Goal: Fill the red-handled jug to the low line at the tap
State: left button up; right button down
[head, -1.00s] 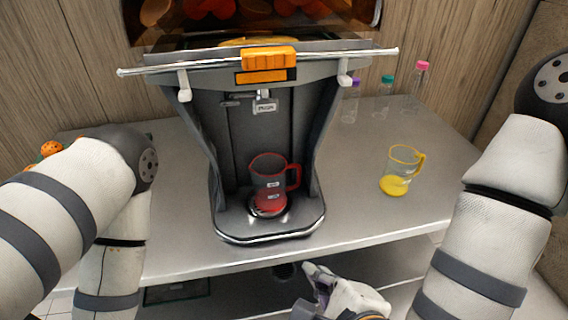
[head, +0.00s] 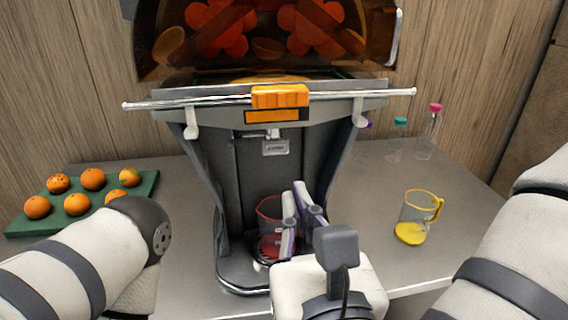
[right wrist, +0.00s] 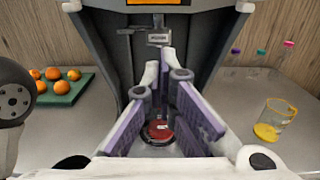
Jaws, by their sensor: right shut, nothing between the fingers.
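The red-handled jug (head: 268,212) stands upright on the drip tray of the juicer (head: 229,270), below the tap (head: 274,142). My right gripper (head: 299,192) is in front of it and hides its handle and right side. The right gripper is shut and empty. In the right wrist view the jug's red lower part (right wrist: 158,131) shows between the purple finger pads, beyond them. The tap (right wrist: 158,37) is above. The jug's line and fill level cannot be read now. My left gripper is out of view; only my left arm shows.
A yellow-handled jug (head: 411,232) with yellow at its bottom stands on the counter at right. Small capped bottles (head: 397,143) stand behind it. A green tray (head: 143,188) holds several oranges at left. An orange-handled bar (head: 280,96) crosses the juicer front.

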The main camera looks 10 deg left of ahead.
aim_at(279, 149)
jog(key=x, duration=1.1)
jog(key=shift+w+d+f+p, duration=0.1)
jog(key=shift+w+f+p, duration=0.1)
jog(key=shift+p, duration=0.2)
jog(key=shift+w, duration=0.3)
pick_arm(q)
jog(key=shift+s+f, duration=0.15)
